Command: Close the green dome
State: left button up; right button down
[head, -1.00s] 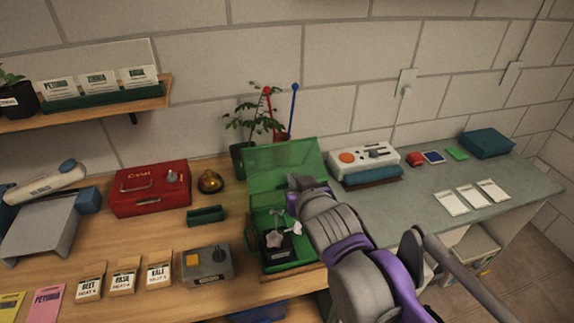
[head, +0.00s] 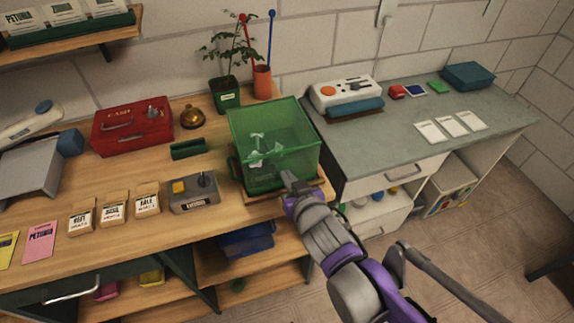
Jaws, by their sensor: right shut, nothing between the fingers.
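The green dome (head: 275,128) is see-through and boxy. It is down over its tray at the right end of the wooden bench, and its lower rim looks level with the tray. A small gap at the front edge cannot be ruled out. Pale-leaved seedlings (head: 256,148) show through it. My right gripper (head: 287,177) is shut and empty, close to the dome's lower front edge on the right; I cannot tell whether it touches. The right arm comes in from the bottom right. My left gripper is not in view.
A grey control box (head: 193,195) stands left of the dome, with seed packets (head: 112,208) further left. A potted plant (head: 225,93) and an orange pot (head: 262,82) with stakes stand behind.

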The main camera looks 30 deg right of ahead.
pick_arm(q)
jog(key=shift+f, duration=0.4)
pick_arm(e)
jog(key=shift+f, duration=1.05)
